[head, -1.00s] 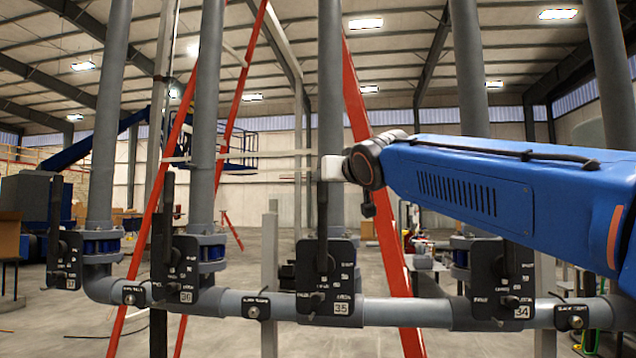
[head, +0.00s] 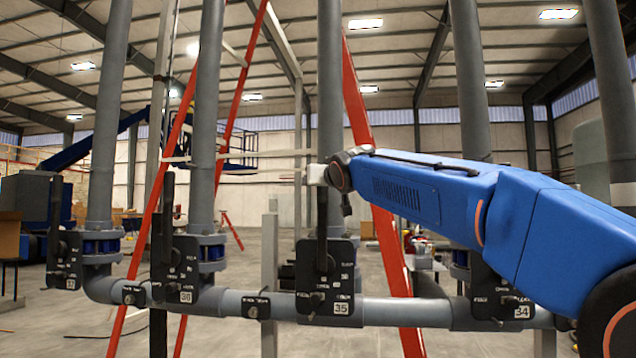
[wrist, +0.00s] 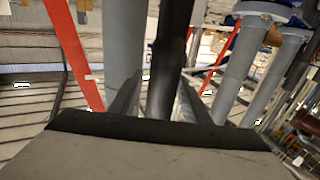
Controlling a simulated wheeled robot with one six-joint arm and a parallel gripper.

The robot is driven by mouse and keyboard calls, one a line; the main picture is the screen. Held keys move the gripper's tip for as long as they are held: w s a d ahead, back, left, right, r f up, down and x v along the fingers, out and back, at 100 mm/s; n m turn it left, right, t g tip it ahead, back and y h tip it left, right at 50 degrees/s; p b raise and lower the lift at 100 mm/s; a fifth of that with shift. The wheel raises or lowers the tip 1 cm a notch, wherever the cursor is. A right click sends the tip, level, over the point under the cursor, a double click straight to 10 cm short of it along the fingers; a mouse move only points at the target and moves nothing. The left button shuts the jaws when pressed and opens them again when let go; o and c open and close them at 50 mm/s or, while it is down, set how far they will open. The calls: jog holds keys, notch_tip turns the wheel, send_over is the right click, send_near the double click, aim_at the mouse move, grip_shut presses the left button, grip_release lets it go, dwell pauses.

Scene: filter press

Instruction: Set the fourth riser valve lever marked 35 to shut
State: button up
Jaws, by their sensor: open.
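The valve marked 35 has a black plate (head: 335,280) on the horizontal pipe in the middle of the head view. Its long black lever (head: 322,228) stands upright, in line with the grey riser behind it. My gripper (head: 316,174) is at the lever's upper end, at the end of my blue arm coming from the right. In the wrist view the dark lever (wrist: 165,75) lies between my two open fingers (wrist: 158,100). A gap shows beside it, and I cannot tell whether either finger touches it. The lever's top is partly hidden by the gripper.
Valves marked 36 (head: 180,268) and 34 (head: 503,290) flank it on the same horizontal pipe (head: 400,311). Another plate (head: 66,260) stands farther left. Red slanted struts (head: 362,130) rise behind the risers. My arm partly covers valve 34.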

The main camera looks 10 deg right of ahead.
grip_shut()
jog(key=w+a+f+n+g+h, duration=0.1)
jog(key=w+a+f+n+g, duration=0.2)
jog(key=a, duration=0.5)
jog(key=w+a+f+n+h, duration=0.1)
jog(key=w+a+f+n, duration=0.1)
jog(key=a+f+n, duration=0.4)
jog(key=w+a+f+n+g+h, duration=0.1)
jog(key=a+f, duration=0.5)
jog(key=f, duration=1)
jog(key=shift+w+a+f+n+g+h, duration=0.2)
jog(key=shift+n+g+h, duration=0.7)
jog(key=shift+n+h, duration=0.7)
jog(key=shift+f, duration=0.15)
